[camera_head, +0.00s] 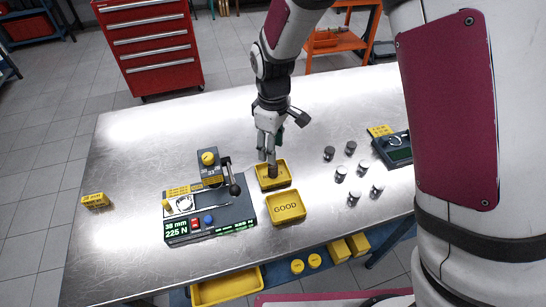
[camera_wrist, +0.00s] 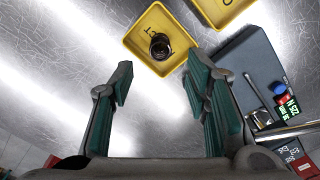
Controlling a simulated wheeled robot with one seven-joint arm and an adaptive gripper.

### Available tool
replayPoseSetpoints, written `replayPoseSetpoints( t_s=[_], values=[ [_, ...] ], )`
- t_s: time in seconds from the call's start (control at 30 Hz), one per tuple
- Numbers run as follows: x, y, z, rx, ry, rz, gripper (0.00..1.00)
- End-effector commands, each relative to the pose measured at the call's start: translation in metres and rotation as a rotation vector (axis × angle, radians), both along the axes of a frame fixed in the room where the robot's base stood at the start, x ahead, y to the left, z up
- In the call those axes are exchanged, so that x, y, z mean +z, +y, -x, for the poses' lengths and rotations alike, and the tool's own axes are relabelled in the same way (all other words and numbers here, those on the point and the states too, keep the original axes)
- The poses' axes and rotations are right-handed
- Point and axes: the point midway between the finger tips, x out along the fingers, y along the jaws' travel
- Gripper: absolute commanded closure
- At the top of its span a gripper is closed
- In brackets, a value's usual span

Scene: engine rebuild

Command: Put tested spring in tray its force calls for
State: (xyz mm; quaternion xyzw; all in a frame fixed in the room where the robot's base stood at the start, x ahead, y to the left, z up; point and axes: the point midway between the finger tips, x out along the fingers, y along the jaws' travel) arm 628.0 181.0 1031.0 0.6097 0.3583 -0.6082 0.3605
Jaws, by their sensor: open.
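A dark spring (camera_head: 272,171) stands in the upper yellow tray (camera_head: 279,185), just below my gripper (camera_head: 267,155). In the wrist view the spring (camera_wrist: 160,45) appears end-on inside that tray (camera_wrist: 135,42), and it covers part of the tray's label. My gripper (camera_wrist: 163,105) is open, with nothing between its green pads. A second yellow tray marked GOOD (camera_head: 286,208) sits just in front and looks empty. The spring tester (camera_head: 210,218) is to the left, its display showing 38 mm and 225 N.
Several small dark and silver cylinders (camera_head: 341,174) stand to the right, near a dark device with a screen (camera_head: 396,152). A yellow block (camera_head: 95,200) lies near the left table edge. A yellow bin (camera_head: 226,288) is below the front edge. The table's back left is clear.

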Motion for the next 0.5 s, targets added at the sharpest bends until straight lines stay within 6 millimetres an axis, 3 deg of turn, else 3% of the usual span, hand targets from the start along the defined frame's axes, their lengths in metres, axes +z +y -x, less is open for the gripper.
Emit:
replayPoseSetpoints(
  t_s=[0.2, 0.5],
  values=[
    [0.033, 0.0, -0.001, 0.001, -0.002, -0.001, 0.57],
    [0.044, 0.0, 0.0, 0.0, 0.0, 0.0, 0.57]
  ],
)
